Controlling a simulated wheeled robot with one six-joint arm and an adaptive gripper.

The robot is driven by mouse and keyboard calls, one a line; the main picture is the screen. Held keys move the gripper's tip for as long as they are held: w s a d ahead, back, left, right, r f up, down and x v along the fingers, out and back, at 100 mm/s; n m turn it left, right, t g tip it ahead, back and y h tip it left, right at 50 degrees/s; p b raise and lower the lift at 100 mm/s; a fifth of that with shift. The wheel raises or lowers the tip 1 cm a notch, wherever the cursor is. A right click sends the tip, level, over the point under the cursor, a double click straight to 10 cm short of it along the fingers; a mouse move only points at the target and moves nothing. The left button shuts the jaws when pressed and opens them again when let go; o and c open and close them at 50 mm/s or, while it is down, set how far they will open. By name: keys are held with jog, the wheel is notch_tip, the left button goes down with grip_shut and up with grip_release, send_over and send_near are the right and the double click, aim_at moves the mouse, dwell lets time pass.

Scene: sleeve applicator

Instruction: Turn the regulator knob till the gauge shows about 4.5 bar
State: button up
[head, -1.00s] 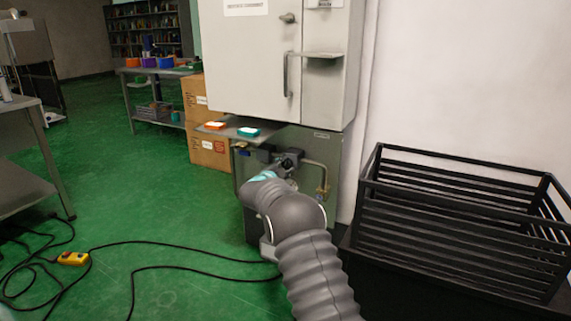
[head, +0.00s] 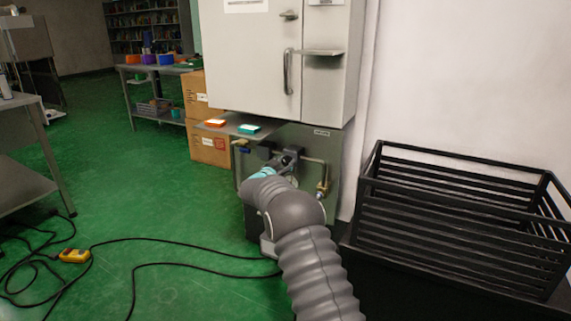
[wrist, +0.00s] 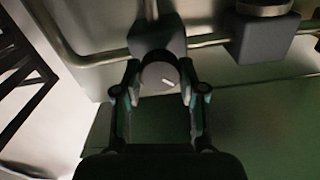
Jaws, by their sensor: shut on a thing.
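The regulator knob (wrist: 160,76) is a dark round knob with a pale pointer mark, in the wrist view. It sits below a dark regulator block (wrist: 156,36) on a metal pipe. My gripper (wrist: 160,92) has one finger on each side of the knob and is shut on it. In the head view my gripper (head: 287,160) reaches the pipework under the cabinet, and my arm hides part of it. A pale round shape, possibly the gauge (head: 293,181), shows just beyond my wrist. Its needle and reading cannot be made out.
A grey cabinet (head: 255,65) hangs above the pipework. A brass fitting (head: 322,188) is at the right on the pipe. A shelf (head: 226,124) holds an orange and a teal item. A black slatted crate (head: 455,215) stands at right. Cables and a yellow box (head: 74,256) lie on the green floor.

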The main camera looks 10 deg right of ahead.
jog(key=shift+n, duration=0.6)
jog(key=o, duration=1.1)
jog(key=shift+o, duration=0.2)
jog(key=v, duration=1.2)
jog(key=shift+f, duration=0.1)
